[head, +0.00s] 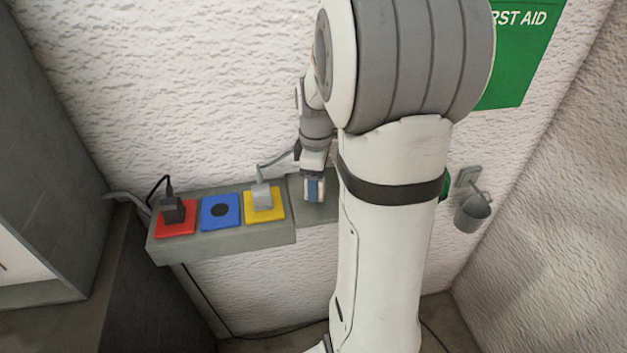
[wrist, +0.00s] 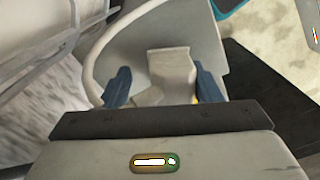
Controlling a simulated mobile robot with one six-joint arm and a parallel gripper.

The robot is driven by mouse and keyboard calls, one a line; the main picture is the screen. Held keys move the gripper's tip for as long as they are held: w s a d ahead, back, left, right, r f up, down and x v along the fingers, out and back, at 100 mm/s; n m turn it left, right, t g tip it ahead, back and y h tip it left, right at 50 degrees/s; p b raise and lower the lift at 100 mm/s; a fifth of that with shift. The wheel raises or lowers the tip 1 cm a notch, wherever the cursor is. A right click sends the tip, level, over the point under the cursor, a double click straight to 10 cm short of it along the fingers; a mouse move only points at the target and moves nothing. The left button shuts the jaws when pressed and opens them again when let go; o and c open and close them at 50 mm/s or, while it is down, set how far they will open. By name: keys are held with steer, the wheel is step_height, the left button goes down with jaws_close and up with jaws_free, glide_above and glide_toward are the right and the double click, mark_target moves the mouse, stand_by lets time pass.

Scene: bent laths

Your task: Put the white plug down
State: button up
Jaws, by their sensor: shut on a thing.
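My gripper (head: 313,188) is in front of the wall, just right of the yellow socket, over the grey shelf part. It is shut on a pale block, the white plug, which shows between the two dark blue fingers in the wrist view (wrist: 170,68). In the head view only pale edges show around the near finger, and my arm hides part of the area. A pale cable (wrist: 103,55) curves past the left finger. I cannot tell whether the plug touches a surface below.
The grey strip (head: 225,243) carries a red socket (head: 177,230) with a black plug (head: 172,209), an empty blue socket (head: 221,211) and a yellow socket (head: 277,211) with a light grey plug (head: 262,196). A small bucket (head: 472,213) hangs at right. A cabinet stands at left.

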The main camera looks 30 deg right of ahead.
steer(key=shift+f, duration=0.25)
steer(key=shift+f+b, duration=0.5)
steer(key=shift+f, duration=0.1)
steer(key=o, duration=1.3)
step_height(320, 180, up, 13)
steer(key=s+a+f+m+t, duration=0.1)
steer(key=s+a+m, duration=0.2)
steer(key=s+a, duration=0.1)
steer(key=s+a+f+m+t, duration=0.1)
steer(key=s+a+f+m, duration=0.1)
steer(key=s+a+m, duration=0.2)
steer(key=s+a+f+m+t, duration=0.1)
steer(key=s+a+m, duration=0.2)
steer(key=s+a, duration=0.2)
steer(key=shift+s+a+f, duration=0.1)
steer(key=shift+s+f, duration=0.2)
steer(key=shift+s, duration=0.05)
